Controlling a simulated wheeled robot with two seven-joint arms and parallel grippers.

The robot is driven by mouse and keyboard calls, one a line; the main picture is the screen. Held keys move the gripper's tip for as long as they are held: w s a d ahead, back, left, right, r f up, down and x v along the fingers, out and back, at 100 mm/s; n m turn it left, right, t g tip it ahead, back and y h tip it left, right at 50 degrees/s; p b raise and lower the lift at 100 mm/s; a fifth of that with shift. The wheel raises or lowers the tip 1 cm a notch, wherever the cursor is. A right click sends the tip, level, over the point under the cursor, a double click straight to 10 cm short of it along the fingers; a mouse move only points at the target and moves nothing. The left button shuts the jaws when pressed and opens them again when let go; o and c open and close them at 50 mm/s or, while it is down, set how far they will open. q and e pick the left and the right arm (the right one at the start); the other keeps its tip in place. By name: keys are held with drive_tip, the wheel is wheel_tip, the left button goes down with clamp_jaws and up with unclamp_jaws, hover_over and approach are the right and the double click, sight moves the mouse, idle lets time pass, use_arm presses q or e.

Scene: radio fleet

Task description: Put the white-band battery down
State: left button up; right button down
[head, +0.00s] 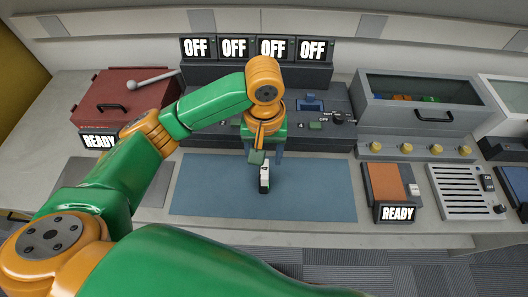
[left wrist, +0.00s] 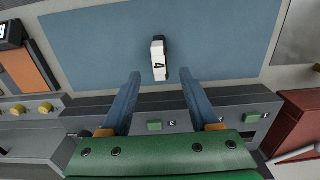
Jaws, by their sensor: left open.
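The white-band battery (head: 264,177) is on the blue mat (head: 320,195), near its middle. It is white with black parts, and in the left wrist view the battery (left wrist: 159,58) shows a black 4 on its white face. My left gripper (head: 264,152) is open and empty behind the battery in the head view. In the left wrist view the fingers of my left gripper (left wrist: 161,75) are spread wide, with the battery just beyond the gap between their tips, apart from both. My right gripper is not in view.
A dark console (head: 335,135) with a small blue part and a knob stands behind the mat, below several OFF signs (head: 254,48). A red box (head: 118,98) is at left, a glass-lidded case (head: 420,95) at right. An orange pad (head: 386,182) lies right of the mat.

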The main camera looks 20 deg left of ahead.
sight(264, 175)
use_arm(q)
drive_tip(key=shift+s+f+p, duration=0.15)
drive_tip(key=shift+f+p, duration=0.05)
drive_tip(key=shift+p, duration=0.8)
drive_tip(key=f, duration=0.9)
drive_tip(key=shift+w+a+f+p, duration=0.1)
drive_tip(key=shift+w+f+p, duration=0.1)
drive_tip(key=shift+p, duration=0.1)
clamp_jaws()
